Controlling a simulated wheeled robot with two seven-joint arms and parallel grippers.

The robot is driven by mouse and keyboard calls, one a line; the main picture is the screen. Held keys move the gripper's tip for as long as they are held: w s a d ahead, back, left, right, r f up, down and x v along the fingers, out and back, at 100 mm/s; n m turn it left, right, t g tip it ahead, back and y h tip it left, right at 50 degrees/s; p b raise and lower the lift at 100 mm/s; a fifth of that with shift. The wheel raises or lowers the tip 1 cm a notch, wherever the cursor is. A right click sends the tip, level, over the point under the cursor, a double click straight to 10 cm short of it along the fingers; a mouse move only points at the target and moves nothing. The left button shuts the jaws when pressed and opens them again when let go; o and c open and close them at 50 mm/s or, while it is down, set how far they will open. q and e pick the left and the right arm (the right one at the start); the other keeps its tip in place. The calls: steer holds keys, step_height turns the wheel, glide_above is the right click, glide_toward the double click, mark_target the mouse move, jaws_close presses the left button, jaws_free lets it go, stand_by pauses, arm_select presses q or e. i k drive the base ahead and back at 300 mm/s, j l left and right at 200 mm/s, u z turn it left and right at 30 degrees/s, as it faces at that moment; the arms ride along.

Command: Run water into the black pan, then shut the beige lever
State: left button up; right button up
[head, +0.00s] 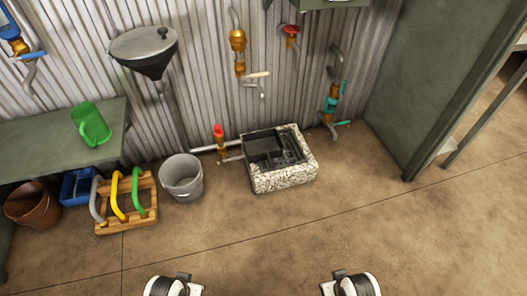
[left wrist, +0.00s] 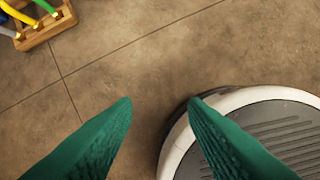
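The beige lever (head: 259,74) sticks out to the right of an orange-bodied wall tap (head: 238,42) in the head view. Below that tap, on the floor, stands a speckled stone trough (head: 285,180). A black pan-like vessel (head: 263,146) appears to sit in its left part; I cannot see whether it holds water. Only white arm parts show at the bottom of the head view; my right gripper's fingers are out of sight.
Other wall taps have a red handle (head: 291,30) and a teal handle (head: 341,123). A grey bucket (head: 182,178), a wooden rack with hoses (head: 128,203), a blue crate (head: 78,187) and a brown bucket (head: 31,205) stand left. A green jug (head: 91,124) is on a bench. The front floor is clear.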

mark_target(260, 75)
steer(key=i, duration=1.4)
